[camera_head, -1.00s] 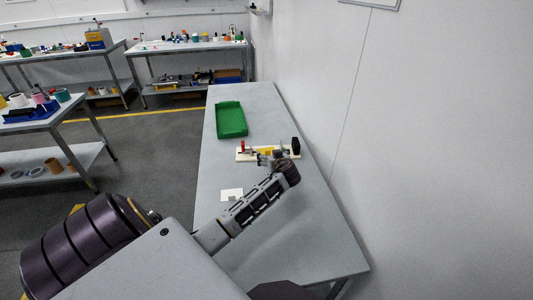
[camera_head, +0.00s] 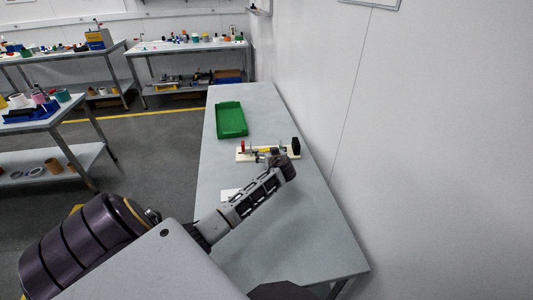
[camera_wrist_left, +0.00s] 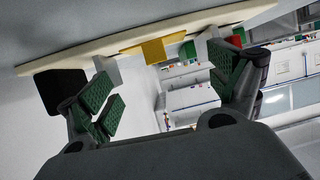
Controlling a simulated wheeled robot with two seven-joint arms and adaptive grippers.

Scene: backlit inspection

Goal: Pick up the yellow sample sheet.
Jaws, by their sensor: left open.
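The yellow sample sheet (camera_wrist_left: 153,47) shows in the left wrist view as a flat yellow piece at the cream board (camera_wrist_left: 95,55), between two pale blocks. In the head view the board (camera_head: 243,155) lies on the grey bench, and my gripper hides most of the sheet. My left gripper (camera_head: 268,156) is over the board. In the left wrist view its green-padded fingers (camera_wrist_left: 165,88) are apart with nothing between them, and the sheet lies beyond the gap. My right gripper is not in view.
The board carries a black block (camera_head: 295,146) and a red piece (camera_head: 243,149). A green tray (camera_head: 231,119) stands farther back on the bench (camera_head: 224,95). A white card (camera_head: 229,194) lies partly under my arm. A wall (camera_head: 420,130) runs along the right side.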

